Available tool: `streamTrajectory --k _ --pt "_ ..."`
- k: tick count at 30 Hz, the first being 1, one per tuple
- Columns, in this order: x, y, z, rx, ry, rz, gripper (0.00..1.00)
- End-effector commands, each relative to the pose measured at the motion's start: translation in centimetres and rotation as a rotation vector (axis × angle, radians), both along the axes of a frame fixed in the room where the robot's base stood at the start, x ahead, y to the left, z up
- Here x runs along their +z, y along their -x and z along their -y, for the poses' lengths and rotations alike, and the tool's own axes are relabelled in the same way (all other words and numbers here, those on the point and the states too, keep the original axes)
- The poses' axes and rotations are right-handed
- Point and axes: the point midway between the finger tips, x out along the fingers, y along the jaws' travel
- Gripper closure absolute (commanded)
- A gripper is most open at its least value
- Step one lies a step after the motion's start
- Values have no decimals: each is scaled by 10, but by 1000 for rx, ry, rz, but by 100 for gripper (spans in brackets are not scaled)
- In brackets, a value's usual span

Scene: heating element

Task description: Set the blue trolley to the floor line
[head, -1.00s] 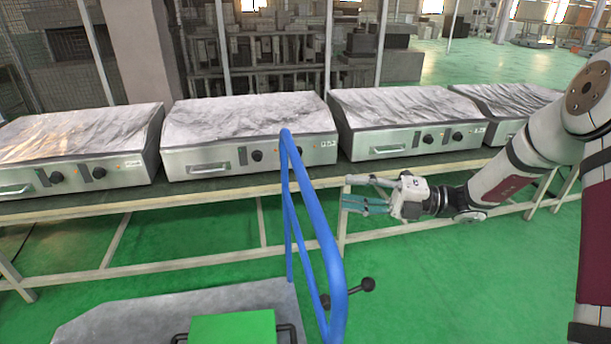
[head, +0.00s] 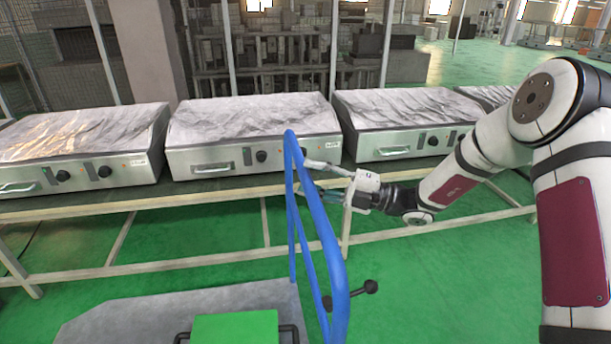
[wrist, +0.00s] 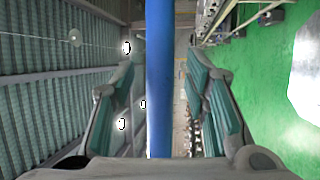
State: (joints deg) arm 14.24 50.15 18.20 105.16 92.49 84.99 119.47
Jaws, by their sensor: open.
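The blue trolley shows its tubular handle (head: 325,240) upright at the centre of the head view, with its grey platform (head: 100,325) low at the front left. My gripper (head: 322,178) is beside the upper part of the handle, with its fingers pointing left. In the wrist view the blue tube (wrist: 160,80) runs vertically between the two open green-padded fingers (wrist: 167,100). The handle hides part of the fingers in the head view. I cannot make out a floor line.
A long table frame (head: 200,265) stands behind the trolley, carrying several metal heater units (head: 255,135). A green box (head: 235,328) with dark handles lies on the platform. Dark knobs (head: 370,287) stick out by the handle. Green floor (head: 450,300) is open to the right.

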Motion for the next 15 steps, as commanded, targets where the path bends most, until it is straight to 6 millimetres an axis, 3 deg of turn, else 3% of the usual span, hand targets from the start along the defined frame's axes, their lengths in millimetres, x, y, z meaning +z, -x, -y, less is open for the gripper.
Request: streamTrajectory --k 6,15 --pt "3 -2 -17 0 1 1 58" --pt "4 -2 -19 0 0 1 58"
